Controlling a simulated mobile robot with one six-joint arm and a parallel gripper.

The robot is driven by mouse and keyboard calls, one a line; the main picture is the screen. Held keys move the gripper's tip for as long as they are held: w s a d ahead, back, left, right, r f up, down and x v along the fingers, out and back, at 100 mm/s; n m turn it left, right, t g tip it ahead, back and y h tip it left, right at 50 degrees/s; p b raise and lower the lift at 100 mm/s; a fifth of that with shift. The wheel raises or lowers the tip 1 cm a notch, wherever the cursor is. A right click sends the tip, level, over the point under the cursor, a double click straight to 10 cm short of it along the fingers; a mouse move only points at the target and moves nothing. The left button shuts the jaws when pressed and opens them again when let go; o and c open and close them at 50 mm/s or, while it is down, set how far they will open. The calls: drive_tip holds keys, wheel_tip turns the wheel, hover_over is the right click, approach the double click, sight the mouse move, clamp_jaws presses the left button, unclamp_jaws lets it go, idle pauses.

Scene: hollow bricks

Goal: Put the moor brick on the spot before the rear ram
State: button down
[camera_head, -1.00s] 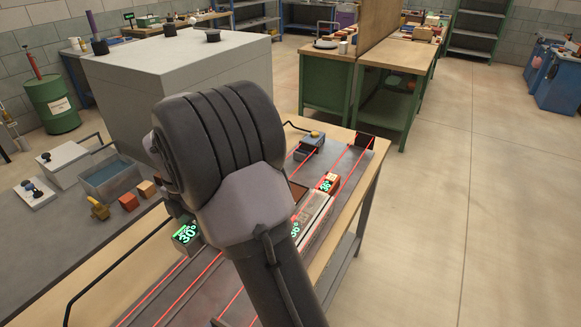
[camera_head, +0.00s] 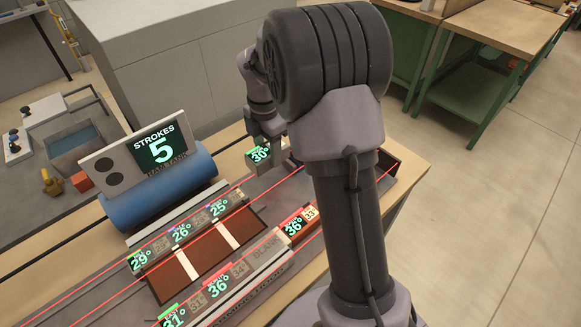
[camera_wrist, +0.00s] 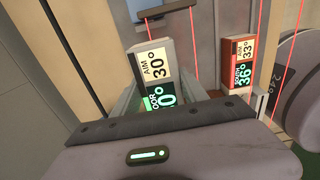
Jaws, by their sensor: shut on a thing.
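My gripper (camera_head: 266,140) is shut on the moor brick (camera_head: 258,154), a pale block with a dark, green-lit 30° face. It holds the brick beyond the right end of the far row of bricks. In the wrist view the moor brick (camera_wrist: 153,70) shows an "AIM 30°" label, with its name partly covered by my gripper. A blue-grey part (camera_wrist: 160,8) at the top of the wrist view may be the rear ram. I cannot tell the brick's height above the bench or see the spot.
A blue tank (camera_head: 165,192) and a screen reading STROKES 5 (camera_head: 158,148) stand at the left. A far row (camera_head: 181,235) and a near row (camera_head: 219,284) of bricks flank a brown bed. The red-topped 36° brick (camera_head: 296,226) sits nearby. Red lines run along the bench.

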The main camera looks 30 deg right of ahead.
drive_tip(key=f+b, duration=0.1)
drive_tip(key=f, duration=0.2)
drive_tip(key=a+f+b, duration=0.1)
drive_tip(key=f+b, duration=0.1)
drive_tip(key=f, duration=0.1)
drive_tip(key=f+b, duration=0.1)
drive_tip(key=f, duration=0.2)
drive_tip(key=shift+s+a+f, duration=0.1)
drive_tip(key=shift+a+f, duration=0.05)
drive_tip(key=shift+f, duration=0.15)
drive_tip(key=shift+r, duration=0.15)
drive_tip(key=c, duration=0.6)
unclamp_jaws()
